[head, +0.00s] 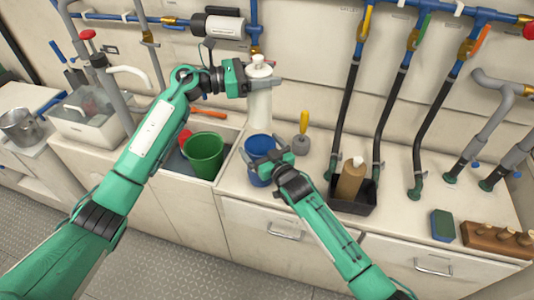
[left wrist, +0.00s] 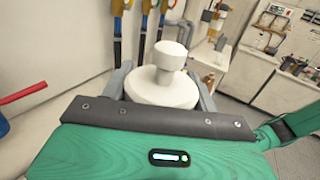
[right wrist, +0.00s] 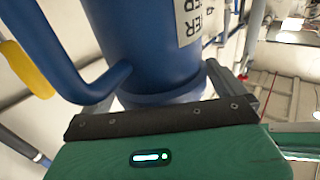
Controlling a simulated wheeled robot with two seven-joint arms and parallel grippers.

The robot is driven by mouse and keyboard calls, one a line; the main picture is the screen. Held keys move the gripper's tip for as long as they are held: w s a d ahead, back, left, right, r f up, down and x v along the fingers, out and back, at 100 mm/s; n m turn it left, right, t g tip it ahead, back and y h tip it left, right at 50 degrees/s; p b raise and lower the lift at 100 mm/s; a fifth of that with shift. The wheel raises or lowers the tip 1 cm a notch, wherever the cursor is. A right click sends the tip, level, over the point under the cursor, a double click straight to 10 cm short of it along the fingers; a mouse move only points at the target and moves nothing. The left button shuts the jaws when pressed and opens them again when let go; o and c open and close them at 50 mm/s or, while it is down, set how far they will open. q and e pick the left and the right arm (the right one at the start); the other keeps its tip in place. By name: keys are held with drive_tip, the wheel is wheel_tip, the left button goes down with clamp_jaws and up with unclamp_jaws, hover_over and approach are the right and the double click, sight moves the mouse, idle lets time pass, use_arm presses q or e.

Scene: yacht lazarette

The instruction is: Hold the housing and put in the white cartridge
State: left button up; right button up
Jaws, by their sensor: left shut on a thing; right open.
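The white cartridge (head: 259,108) hangs upright above the counter, with a knobbed top that also shows in the left wrist view (left wrist: 163,88). My left gripper (head: 262,80) is shut on it near its top. The blue housing (head: 259,146) stands upright on the counter below it, with a label and a side handle in the right wrist view (right wrist: 145,45). The cartridge's lower end is right over or at the housing's mouth; I cannot tell whether it is inside. My right gripper (head: 268,160) is open, with its fingers around the housing's lower part.
A green bucket (head: 204,154) stands in the sink to the left. A yellow-handled tool (head: 302,138) is close to the right of the housing. A black tray (head: 352,205) with a brown bottle (head: 350,180), then hoses (head: 430,125), a sponge (head: 443,225) and a wooden rack (head: 495,240) lie further right.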

drive_tip(key=shift+w, duration=0.1)
drive_tip(key=shift+c, duration=0.4)
drive_tip(key=c, duration=1.1)
